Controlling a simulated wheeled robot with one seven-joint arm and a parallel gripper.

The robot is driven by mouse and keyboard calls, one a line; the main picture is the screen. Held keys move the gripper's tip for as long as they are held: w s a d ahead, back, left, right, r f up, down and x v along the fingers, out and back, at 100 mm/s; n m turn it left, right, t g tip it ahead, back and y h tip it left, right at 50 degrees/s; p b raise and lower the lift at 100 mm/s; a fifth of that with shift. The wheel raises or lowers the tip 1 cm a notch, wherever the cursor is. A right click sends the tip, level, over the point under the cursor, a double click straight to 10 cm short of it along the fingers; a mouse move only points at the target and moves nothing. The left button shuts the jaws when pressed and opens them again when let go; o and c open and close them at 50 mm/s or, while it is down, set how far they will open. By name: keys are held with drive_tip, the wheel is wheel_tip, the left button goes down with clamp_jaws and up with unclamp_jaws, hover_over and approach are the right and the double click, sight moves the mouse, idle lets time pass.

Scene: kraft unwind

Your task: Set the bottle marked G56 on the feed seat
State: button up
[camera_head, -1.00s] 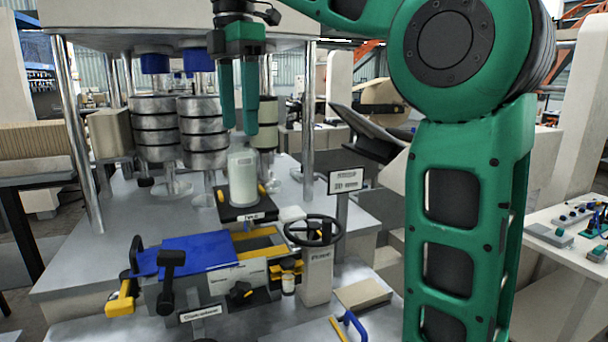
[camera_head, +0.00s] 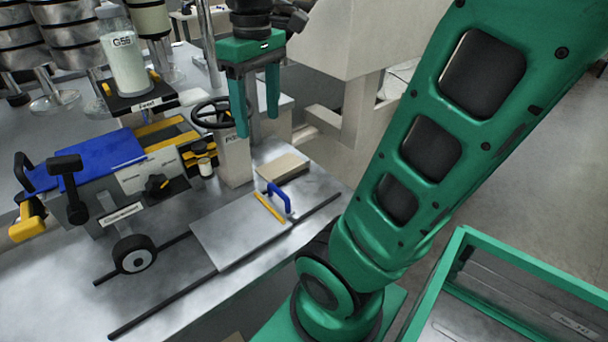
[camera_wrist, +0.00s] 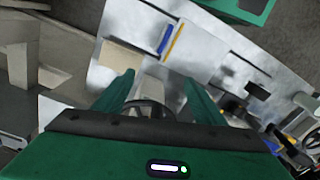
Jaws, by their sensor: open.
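The bottle marked G56 (camera_head: 124,60) is a clear jar with pale contents and a white lid. It stands upright on a small dark seat (camera_head: 135,108) with a label that seems to read "Feed", between yellow corner pieces. My gripper (camera_head: 257,127) is open and empty. It hangs with fingers down to the right of the bottle, apart from it, and overlaps the handwheel's right side in the head view. In the wrist view my open fingers (camera_wrist: 160,85) show nothing between them but the handwheel beyond; the bottle is not seen there.
A black handwheel (camera_head: 215,112) on a pale post stands near my gripper. A sliding plate with a blue handle (camera_head: 279,196) lies at the front. A blue-topped carriage (camera_head: 98,152) sits left. Metal roller stacks (camera_head: 75,45) stand behind. A green-rimmed bin (camera_head: 530,262) is at lower right.

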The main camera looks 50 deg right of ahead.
drive_tip(key=s+d+f+m, duration=0.1)
drive_tip(key=s+f+m, duration=0.6)
drive_tip(key=s+f, duration=0.4)
drive_tip(key=shift+s+d+f+m, duration=0.3)
drive_tip(key=shift+f, duration=0.4)
drive_tip(key=shift+w+f, duration=0.2)
drive_tip(key=shift+w, duration=0.4)
